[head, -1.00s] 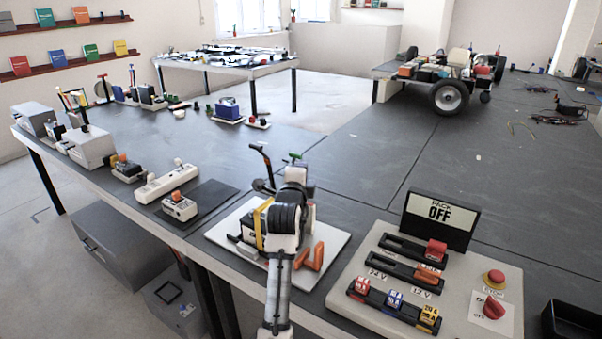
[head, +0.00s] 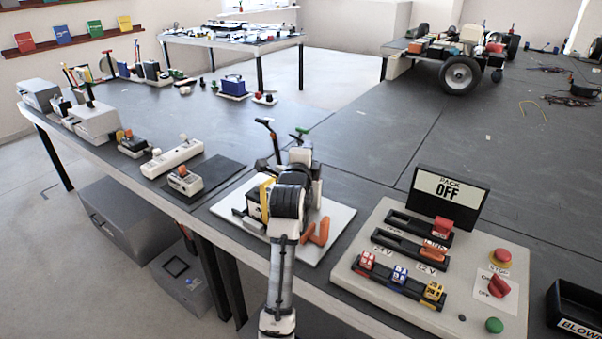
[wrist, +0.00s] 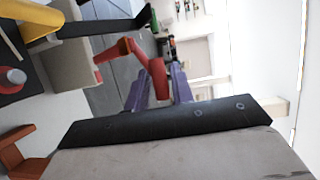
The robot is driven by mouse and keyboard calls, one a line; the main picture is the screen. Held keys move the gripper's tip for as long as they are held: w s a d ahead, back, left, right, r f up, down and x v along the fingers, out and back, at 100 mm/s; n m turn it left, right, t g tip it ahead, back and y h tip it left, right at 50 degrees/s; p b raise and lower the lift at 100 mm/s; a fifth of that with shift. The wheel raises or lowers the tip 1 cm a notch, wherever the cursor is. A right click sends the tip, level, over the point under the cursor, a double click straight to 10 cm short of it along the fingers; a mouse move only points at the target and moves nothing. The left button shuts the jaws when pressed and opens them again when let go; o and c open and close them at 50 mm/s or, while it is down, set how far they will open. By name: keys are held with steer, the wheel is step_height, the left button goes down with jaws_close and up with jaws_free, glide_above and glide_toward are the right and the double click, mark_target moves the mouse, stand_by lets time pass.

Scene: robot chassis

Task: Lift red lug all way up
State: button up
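In the wrist view the red lug (wrist: 152,72) is a bent red piece lying between the two purple fingers of my gripper (wrist: 160,88). The fingers sit close on both sides of it, and it appears gripped. Next to it are a pale block (wrist: 72,62) with a yellow strap (wrist: 22,22) and a black lever (wrist: 100,27). In the head view my arm covers the gripper and much of the block on the white board (head: 338,222).
Orange pieces (head: 320,232) lie on the board right of my arm. A switch panel (head: 375,290) stands further right, with a "PACK OFF" sign (head: 447,195) behind it. A black bin (head: 575,310) is at the right edge.

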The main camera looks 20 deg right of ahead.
steer(key=b+v, duration=0.2)
steer(key=v, duration=0.8)
steer(key=shift+s, duration=0.3)
